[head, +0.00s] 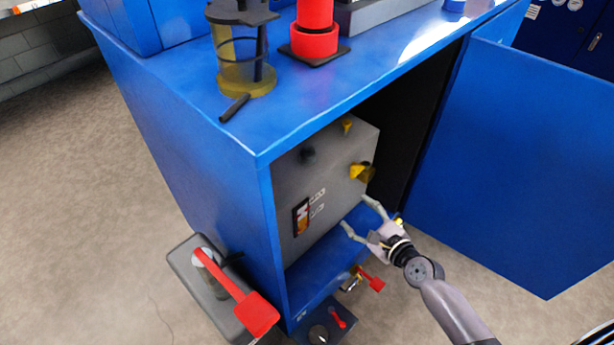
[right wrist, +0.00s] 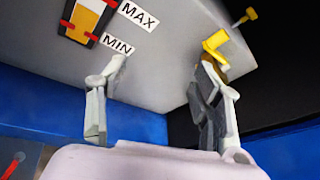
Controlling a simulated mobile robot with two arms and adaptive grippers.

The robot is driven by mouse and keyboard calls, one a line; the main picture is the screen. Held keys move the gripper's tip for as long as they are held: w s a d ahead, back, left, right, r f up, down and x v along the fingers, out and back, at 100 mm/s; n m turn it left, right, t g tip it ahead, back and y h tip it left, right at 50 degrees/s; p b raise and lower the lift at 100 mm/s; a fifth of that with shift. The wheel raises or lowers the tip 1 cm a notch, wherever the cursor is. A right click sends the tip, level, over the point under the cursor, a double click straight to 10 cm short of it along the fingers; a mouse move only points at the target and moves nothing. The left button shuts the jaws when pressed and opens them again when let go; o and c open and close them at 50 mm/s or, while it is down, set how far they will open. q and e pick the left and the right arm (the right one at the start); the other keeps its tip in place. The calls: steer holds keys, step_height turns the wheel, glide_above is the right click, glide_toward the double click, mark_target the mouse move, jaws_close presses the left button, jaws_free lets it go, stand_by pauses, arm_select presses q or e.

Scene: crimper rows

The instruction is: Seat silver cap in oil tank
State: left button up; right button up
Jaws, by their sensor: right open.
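The grey oil tank (head: 325,185) sits inside the blue cabinet, with a level gauge (head: 302,216) on its front. The right wrist view shows the tank (right wrist: 165,45) close up, with its gauge (right wrist: 85,20) and MAX and MIN labels. I cannot make out a silver cap for certain. My left gripper is not in view.
Yellow fittings (head: 361,173) stick out from the tank's right. The open blue door (head: 520,170) stands to the right. A yellow-bowled filter (head: 243,60) and a red stack (head: 314,40) stand on the cabinet top. Red-handled parts (head: 235,285) are low in front.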

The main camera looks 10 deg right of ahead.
step_height(320, 180, up, 8)
steer(key=w+a+m+t+y+b, duration=0.1)
steer(key=a+m+t+y+b, duration=0.15)
steer(key=m, duration=0.25)
glide_toward(312, 156)
steer(key=shift+h, duration=0.25)
steer(key=x, duration=0.5)
steer(key=shift+d+f, duration=0.1)
steer(key=shift+f, duration=0.05)
steer(key=b+x, duration=0.1)
steer(key=x, duration=0.3)
steer(key=shift+w+a, duration=0.2)
steer(key=shift+a, duration=0.1)
steer(key=shift+w+a, duration=0.2)
steer(key=shift+w, duration=0.3)
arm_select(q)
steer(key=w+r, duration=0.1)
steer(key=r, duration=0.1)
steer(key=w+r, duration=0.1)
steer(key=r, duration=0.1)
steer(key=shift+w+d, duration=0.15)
arm_select(e)
steer(key=shift+c, duration=0.2)
steer(key=c, duration=0.8)
